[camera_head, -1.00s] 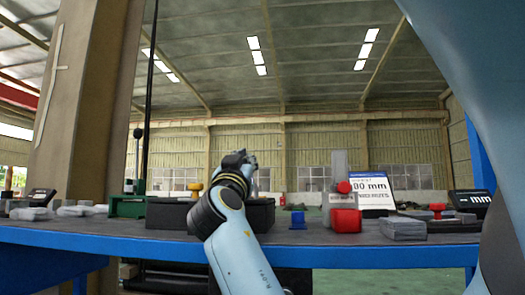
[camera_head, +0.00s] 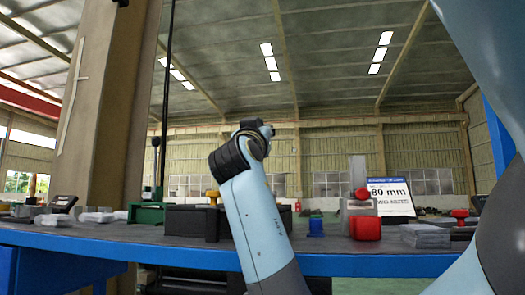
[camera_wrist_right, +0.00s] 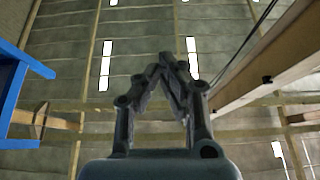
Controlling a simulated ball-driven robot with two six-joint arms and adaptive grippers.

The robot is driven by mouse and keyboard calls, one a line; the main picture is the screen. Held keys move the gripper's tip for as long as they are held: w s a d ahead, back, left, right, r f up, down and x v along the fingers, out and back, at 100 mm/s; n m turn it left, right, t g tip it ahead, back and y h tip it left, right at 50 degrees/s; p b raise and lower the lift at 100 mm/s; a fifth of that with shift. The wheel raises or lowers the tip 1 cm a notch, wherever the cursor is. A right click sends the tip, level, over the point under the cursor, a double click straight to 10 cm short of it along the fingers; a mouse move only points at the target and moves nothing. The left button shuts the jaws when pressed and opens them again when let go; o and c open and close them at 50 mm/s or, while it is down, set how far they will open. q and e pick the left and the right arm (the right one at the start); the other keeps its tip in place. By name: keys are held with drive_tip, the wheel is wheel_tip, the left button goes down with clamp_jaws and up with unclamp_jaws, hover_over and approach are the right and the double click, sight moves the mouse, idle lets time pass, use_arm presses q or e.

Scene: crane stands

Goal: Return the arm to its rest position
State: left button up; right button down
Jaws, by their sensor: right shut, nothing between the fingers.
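My right gripper (camera_head: 268,130) is seen small and partly behind its own wrist in the head view, raised above the table's objects in front of the far wall. The right wrist view shows its two dark fingers (camera_wrist_right: 170,62) with the tips together and nothing between them, against the roof. My pale blue right arm link (camera_head: 258,225) rises from the bottom of the head view, in front of the table. My left gripper is not in view.
The blue-edged table (camera_head: 400,264) holds a black box (camera_head: 190,221), a blue block (camera_head: 316,227), a red block (camera_head: 365,228), an 80 mm sign (camera_head: 392,197), a green stand (camera_head: 146,213) and grey blocks (camera_head: 425,236). A wide pillar (camera_head: 110,110) stands at left. The air above the table is mostly free.

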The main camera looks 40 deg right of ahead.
drive_tip(key=shift+r, duration=0.55)
